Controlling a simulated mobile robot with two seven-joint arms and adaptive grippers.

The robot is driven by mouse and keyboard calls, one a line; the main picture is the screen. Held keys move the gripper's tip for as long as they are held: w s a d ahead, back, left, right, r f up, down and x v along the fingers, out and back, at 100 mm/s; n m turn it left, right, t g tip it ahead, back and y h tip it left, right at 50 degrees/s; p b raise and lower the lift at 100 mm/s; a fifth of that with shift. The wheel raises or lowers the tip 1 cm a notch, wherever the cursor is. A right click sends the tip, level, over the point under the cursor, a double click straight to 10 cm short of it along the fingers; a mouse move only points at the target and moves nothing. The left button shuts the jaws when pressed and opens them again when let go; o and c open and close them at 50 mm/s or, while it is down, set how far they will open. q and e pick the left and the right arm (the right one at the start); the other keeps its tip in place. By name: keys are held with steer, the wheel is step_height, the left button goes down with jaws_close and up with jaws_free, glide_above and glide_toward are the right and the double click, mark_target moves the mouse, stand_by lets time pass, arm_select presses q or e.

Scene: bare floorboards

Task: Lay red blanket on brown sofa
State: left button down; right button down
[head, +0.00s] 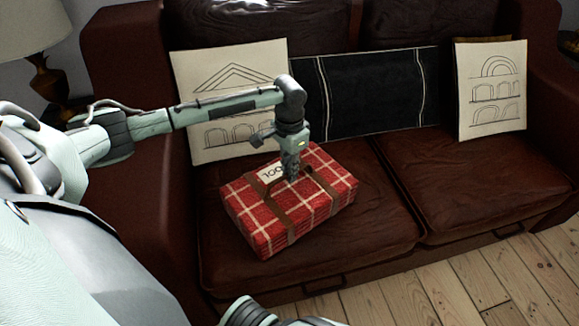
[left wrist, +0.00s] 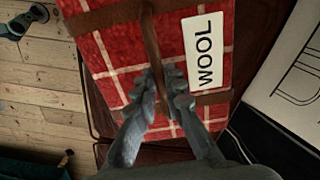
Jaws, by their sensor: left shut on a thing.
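The red blanket (head: 322,208) is a folded red and white checked bundle with brown straps and a white label reading WOOL. It is at the left seat cushion of the brown sofa (head: 395,225) and looks to be resting there, slightly turned. My left gripper (head: 290,172) comes down on the blanket from above, at the brown strap handle beside the label. In the left wrist view its fingers (left wrist: 162,100) are closed about the strap, with the blanket (left wrist: 120,60) filling the upper middle. My right gripper is not clearly seen; only part of my own body shows at the bottom edge.
Two white cushions with line drawings (head: 225,85) (head: 490,92) and a black cushion (head: 375,92) lean on the sofa back. The right seat cushion (head: 480,180) is clear. A lamp (head: 30,30) stands at the left. Bare floorboards (head: 500,275) lie in front.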

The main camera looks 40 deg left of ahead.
arm_select(q)
steer(key=shift+w, duration=0.1)
arm_select(e)
steer(key=shift+s+f, duration=0.15)
steer(key=shift+s, duration=0.05)
arm_select(q)
steer(key=c, duration=1.9)
jaws_free()
steer(key=shift+f, duration=0.1)
steer(key=o, duration=0.3)
arm_select(e)
steer(key=shift+s+d+f, duration=0.1)
steer(key=shift+s+f, duration=0.15)
steer(key=shift+f, duration=0.1)
